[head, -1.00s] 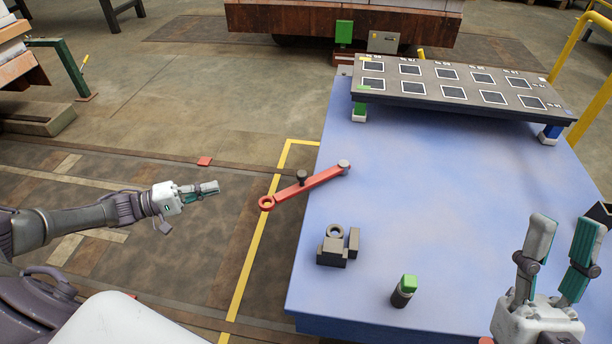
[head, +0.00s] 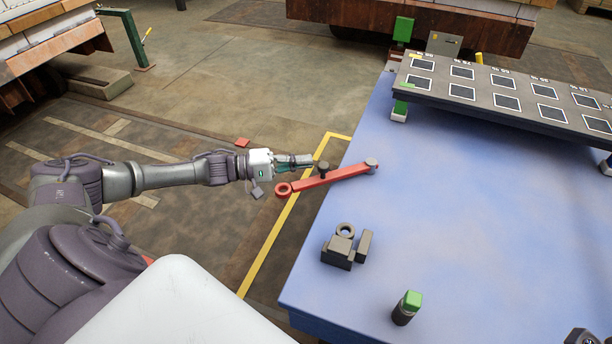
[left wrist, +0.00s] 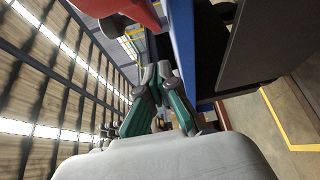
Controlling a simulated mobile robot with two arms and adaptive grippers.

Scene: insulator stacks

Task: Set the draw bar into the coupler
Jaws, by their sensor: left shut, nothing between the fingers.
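The red draw bar (head: 340,177) reaches out over the blue table's left edge. Its ring end (head: 283,190) hangs past the edge, a dark upright knob (head: 323,169) stands near its middle, and its other end is at a grey round pivot (head: 371,164). My left gripper (head: 311,160) is shut and empty, its tips beside the knob; I cannot tell whether they touch. In the left wrist view its fingers (left wrist: 158,88) are together below a red part, seemingly the bar (left wrist: 140,10). The dark grey coupler (head: 337,253) with an upright ring sits on the table. A dark piece at the bottom right corner may be my right gripper.
The blue table (head: 450,220) has much bare top. A green-capped dark cylinder (head: 406,307) stands near its front. A tilted panel of dark squares (head: 500,90) stands at the back. A yellow floor line (head: 268,245) runs left of the table.

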